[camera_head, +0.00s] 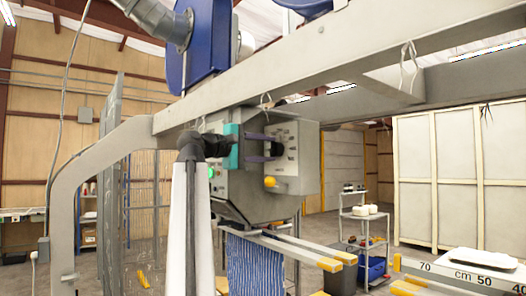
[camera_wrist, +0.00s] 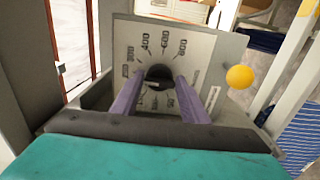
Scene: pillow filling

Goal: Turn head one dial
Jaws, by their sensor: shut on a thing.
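The dial of head one (camera_wrist: 159,74) is a dark round knob on a pale panel (camera_wrist: 205,50) printed with numbers such as 400, 600 and 800. In the wrist view, the two purple fingers of my gripper (camera_wrist: 160,88) reach to either side of the dial and are shut on it. The head view shows my gripper (camera_head: 268,148) coming from the left onto the panel of the grey filling head (camera_head: 308,160). The dial's pointer and exact setting cannot be made out.
A yellow ball knob (camera_wrist: 239,77) sticks out close to the right of the dial. Grey frame beams (camera_head: 330,60) pass above the head. A blue striped cover (camera_head: 255,268) hangs below it. A trolley (camera_head: 365,235) stands farther back.

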